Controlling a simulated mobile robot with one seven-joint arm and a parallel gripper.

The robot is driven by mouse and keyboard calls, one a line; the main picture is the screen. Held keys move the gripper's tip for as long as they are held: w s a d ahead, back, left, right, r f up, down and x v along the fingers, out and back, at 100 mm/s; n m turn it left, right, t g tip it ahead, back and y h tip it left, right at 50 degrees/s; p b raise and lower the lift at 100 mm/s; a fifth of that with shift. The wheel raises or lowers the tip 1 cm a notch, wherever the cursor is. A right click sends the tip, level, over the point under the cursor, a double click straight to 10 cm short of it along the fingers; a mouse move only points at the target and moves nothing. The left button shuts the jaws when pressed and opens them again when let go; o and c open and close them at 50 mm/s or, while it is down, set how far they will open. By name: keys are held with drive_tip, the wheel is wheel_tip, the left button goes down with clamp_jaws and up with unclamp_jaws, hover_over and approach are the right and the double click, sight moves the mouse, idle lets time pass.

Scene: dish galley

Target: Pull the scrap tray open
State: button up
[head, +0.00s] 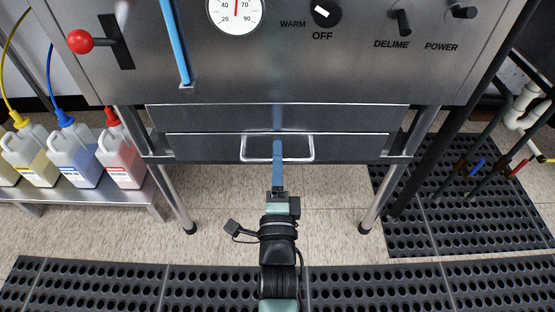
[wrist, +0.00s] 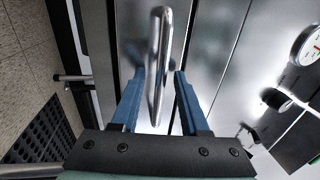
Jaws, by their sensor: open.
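The scrap tray (head: 350,148) is a dark steel drawer front low under the machine, between its legs. It sits just beneath a wider steel panel, and I cannot tell whether any gap shows. A pale wire-loop handle (head: 312,150) stands on the tray's front. My gripper (head: 277,147) reaches up to the middle of this handle. In the wrist view the handle (wrist: 158,60) runs between the two blue fingers of my gripper (wrist: 160,78). The fingers are apart on either side of it. The tray front (wrist: 130,35) shows behind the handle.
Several chemical jugs (head: 75,155) stand on a low metal shelf (head: 110,199) at left. Machine legs (head: 172,195) (head: 385,200) flank the tray. Black perforated mats (head: 130,285) cover the floor in front and at right. Hoses (head: 470,160) hang at far right.

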drive_tip(key=shift+c, duration=0.2)
clamp_jaws()
idle(1.1)
